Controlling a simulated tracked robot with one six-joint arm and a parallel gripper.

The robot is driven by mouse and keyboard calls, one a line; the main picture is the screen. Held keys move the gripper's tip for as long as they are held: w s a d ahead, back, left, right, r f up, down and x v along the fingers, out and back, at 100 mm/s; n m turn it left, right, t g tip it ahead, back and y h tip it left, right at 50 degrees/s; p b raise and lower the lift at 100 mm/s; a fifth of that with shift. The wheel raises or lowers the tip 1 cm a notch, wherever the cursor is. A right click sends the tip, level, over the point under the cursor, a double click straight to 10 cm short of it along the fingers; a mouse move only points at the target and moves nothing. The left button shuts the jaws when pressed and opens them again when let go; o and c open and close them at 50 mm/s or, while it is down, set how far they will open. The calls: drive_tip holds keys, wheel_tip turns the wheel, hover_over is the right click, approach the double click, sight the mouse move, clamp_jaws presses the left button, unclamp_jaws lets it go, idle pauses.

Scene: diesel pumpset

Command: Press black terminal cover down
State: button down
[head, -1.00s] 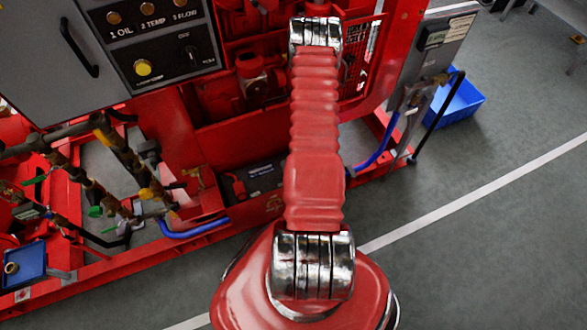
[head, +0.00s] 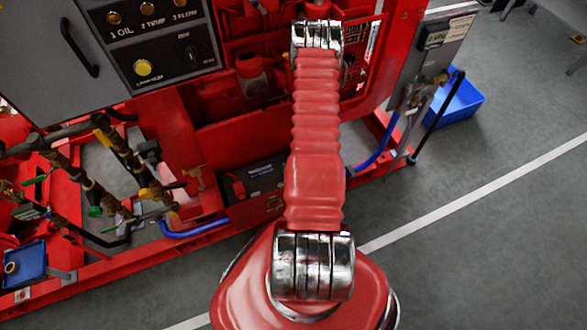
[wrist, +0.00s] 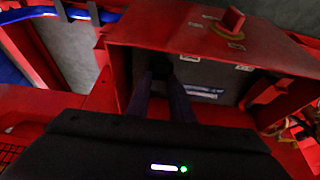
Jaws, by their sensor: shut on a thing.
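The black battery (head: 262,178) sits low in the red frame in the head view, partly hidden by my arm. In the wrist view its dark top (wrist: 203,91) with pale labels lies inside a red bay. My gripper (wrist: 161,76) reaches into this bay with its two dark fingers close together. A small dark rounded piece, which looks like the black terminal cover (wrist: 162,66), is at the fingertips, and the fingers are shut on it. Shadow hides whether the cover is raised or seated. In the head view my gripper and the cover are hidden behind my arm.
A red switch handle (wrist: 232,19) stands on the red panel above the bay. The bay's red walls are close around my gripper. A blue hose (head: 195,229) and pipework (head: 110,190) lie left of the battery. A blue bin (head: 460,102) stands right on open floor.

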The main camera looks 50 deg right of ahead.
drive_tip(key=shift+s+a+f, duration=0.7)
drive_tip(key=shift+s+f, duration=0.1)
drive_tip(key=shift+f, duration=0.1)
drive_tip(key=c, duration=1.7)
unclamp_jaws()
drive_tip(key=shift+d, duration=0.1)
drive_tip(key=shift+o, duration=0.6)
drive_tip(key=shift+w+d+r, duration=0.15)
drive_tip(key=shift+d+r, duration=0.1)
drive_tip(key=shift+r, duration=0.4)
drive_tip(key=v, duration=1.3)
drive_tip(key=shift+a+f, duration=0.15)
drive_tip(key=shift+a, duration=0.15)
